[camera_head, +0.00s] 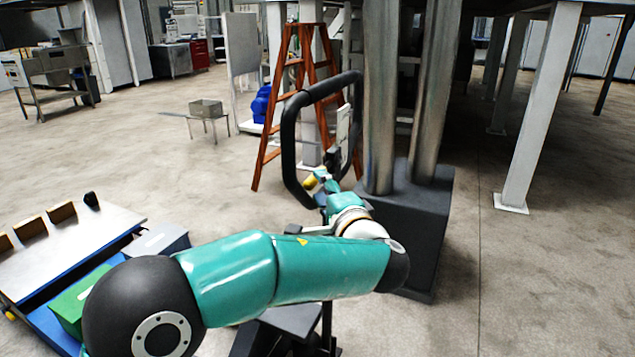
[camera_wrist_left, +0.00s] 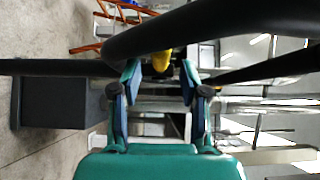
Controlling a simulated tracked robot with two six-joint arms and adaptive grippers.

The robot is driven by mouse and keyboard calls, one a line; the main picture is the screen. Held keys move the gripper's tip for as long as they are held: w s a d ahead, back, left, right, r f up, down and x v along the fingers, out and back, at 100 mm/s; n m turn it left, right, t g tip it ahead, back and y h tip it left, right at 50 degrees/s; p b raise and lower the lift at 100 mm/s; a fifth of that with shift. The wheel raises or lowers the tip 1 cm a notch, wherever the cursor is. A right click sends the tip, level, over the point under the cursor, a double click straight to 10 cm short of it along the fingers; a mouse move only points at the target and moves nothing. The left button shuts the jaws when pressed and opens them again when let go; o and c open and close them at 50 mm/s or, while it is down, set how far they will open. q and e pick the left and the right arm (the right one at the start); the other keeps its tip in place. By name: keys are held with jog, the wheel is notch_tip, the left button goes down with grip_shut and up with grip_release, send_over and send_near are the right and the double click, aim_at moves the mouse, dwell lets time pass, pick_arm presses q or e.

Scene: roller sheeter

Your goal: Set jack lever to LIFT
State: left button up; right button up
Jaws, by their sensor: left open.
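The jack handle is a black loop (camera_head: 289,140) standing upright in the middle of the head view. A small yellow lever tip (camera_head: 311,182) shows at its lower left part. In the left wrist view the yellow lever (camera_wrist_left: 162,59) lies between the two fingertips, below the thick black handle tube (camera_wrist_left: 205,28). My left gripper (camera_head: 325,184) is at the lower part of the loop, beside the lever. In the wrist view the left gripper (camera_wrist_left: 159,78) is open, its fingers on either side of the lever. I cannot tell whether they touch it. My right gripper is not in view.
Thick metal columns on a dark base (camera_head: 431,195) stand close to the right of the handle. An orange stepladder (camera_head: 268,153) is behind it. A cart with a metal top (camera_head: 70,262) and a green box (camera_head: 70,304) is at lower left. Open floor lies at left and right.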

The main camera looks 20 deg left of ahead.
pick_arm(q)
jog(key=shift+v, duration=1.6)
